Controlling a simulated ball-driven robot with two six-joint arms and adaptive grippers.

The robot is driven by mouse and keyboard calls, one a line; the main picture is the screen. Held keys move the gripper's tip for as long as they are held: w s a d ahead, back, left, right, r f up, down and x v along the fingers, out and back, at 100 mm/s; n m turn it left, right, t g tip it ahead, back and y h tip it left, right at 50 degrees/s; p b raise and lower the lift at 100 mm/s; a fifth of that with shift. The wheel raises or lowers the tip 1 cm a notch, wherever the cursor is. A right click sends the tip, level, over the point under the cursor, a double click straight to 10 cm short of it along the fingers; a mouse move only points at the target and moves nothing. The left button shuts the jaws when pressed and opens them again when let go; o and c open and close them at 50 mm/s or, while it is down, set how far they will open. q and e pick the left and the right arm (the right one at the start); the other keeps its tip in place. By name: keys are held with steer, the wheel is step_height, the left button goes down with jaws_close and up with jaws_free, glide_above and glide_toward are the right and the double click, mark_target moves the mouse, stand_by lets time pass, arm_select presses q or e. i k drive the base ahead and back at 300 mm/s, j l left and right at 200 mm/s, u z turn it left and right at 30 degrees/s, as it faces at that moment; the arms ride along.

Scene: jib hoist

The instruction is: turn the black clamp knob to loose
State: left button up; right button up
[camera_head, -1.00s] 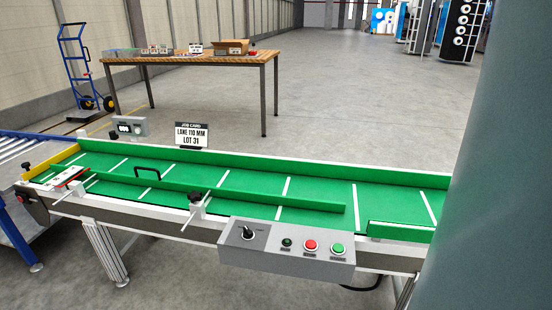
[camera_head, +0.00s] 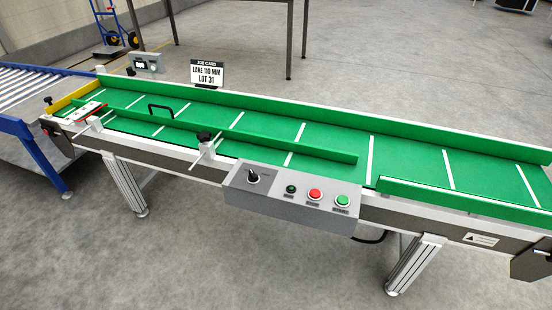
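A black clamp knob (camera_head: 204,137) sits on top of a white clamp block with a rod, at the near side of the green conveyor (camera_head: 330,138). The block stands beside the green guide rail (camera_head: 250,138), which carries a black loop handle (camera_head: 161,109). Whether the knob is tight or loose cannot be told. Smaller black knobs show at the far left end (camera_head: 48,100) and by the counter box (camera_head: 131,72). Neither of my grippers is in view.
A grey control box (camera_head: 290,200) with a black selector and several round buttons juts from the conveyor's near side. A job card (camera_head: 208,74) reads "LANE 110 MM LOT 31". A roller conveyor (camera_head: 20,85) adjoins at left. Floor in front is clear.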

mark_target(205, 137)
steer(key=i+j+u, duration=0.1)
steer(key=u, duration=0.25)
steer(key=i+j+u, duration=0.15)
steer(key=j+u, duration=0.15)
steer(key=i+j+u, duration=0.15)
steer(key=u, duration=0.2)
